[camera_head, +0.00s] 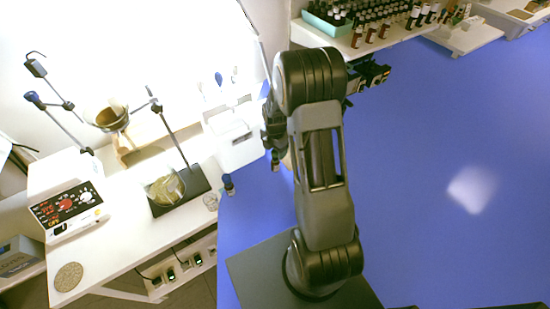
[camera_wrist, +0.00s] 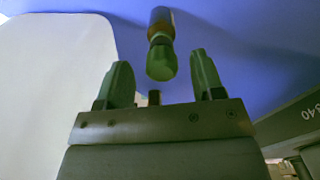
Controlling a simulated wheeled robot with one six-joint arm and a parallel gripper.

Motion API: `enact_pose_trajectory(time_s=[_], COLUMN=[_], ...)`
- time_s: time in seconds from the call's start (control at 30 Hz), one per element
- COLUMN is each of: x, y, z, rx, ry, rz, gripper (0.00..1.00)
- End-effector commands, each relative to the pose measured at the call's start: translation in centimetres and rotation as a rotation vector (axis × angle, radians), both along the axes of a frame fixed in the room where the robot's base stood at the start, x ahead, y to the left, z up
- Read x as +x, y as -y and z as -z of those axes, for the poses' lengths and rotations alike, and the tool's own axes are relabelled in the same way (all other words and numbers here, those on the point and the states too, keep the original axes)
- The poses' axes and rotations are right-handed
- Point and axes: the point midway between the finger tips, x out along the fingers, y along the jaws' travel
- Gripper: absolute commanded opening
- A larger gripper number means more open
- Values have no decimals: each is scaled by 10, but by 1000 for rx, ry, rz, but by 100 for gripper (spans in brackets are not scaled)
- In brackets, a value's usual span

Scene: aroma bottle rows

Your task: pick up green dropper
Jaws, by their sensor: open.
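The green dropper (camera_wrist: 162,62) shows in the wrist view, with a green cap towards me and an amber body behind it on the blue table. My gripper (camera_wrist: 163,78) is open, one finger to each side of the dropper's line. The green cap lies between and just past the fingertips, with clear space on both sides. In the head view, my arm hides most of this area. A small dark thing with a reddish lower part shows low beside my arm there; I cannot tell whether it is the dropper.
A white stand (camera_head: 351,42) with rows of bottles is at the back. A small dark bottle (camera_head: 228,184) stands at the blue table's left edge. A white device (camera_head: 236,143) is left of my arm. The blue table (camera_head: 440,130) is largely clear to the right.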

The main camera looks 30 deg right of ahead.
Motion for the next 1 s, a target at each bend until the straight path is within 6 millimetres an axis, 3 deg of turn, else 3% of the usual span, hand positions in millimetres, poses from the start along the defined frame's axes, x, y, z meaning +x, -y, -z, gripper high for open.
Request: enact_pose_trajectory(time_s=[0.23, 0.57, 0.93, 1.0], x=[-2, -2, -2, -2], y=[-1, -1, -1, -1], z=[29, 35, 34, 34], rx=[1, 0, 0, 0], ry=[-3, 0, 0, 0], rz=[0, 0, 0, 0], gripper=[62, 62, 27, 26])
